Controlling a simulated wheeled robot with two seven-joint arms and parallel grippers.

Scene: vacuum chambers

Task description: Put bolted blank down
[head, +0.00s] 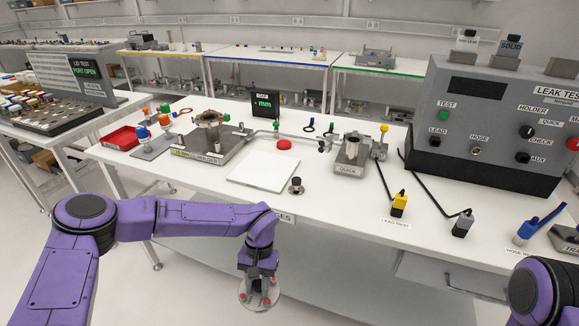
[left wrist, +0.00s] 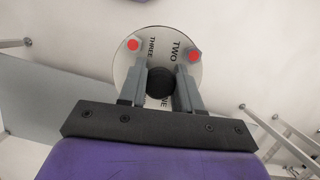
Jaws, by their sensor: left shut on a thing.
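My left gripper (head: 258,284) hangs in front of the table's front edge, pointing down. It is shut on the bolted blank (head: 246,298), a round silver disc with red-topped bolts. In the left wrist view the blank (left wrist: 127,75) shows the words TWO and THREE, with two red bolt heads near its rim. The gripper's fingers (left wrist: 161,88) close around the dark knob at its middle. The blank is out over the floor, not over the tabletop. Of my right arm only a purple link shows at the lower right; its gripper is out of view.
On the white table (head: 335,235) are a white square plate (head: 264,172), a small black-knobbed piece (head: 296,185), the HOLDER fixture (head: 207,145), a red tray (head: 123,138) and the QUICK fixture (head: 350,157). The grey leak tester (head: 490,125) stands at the right.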

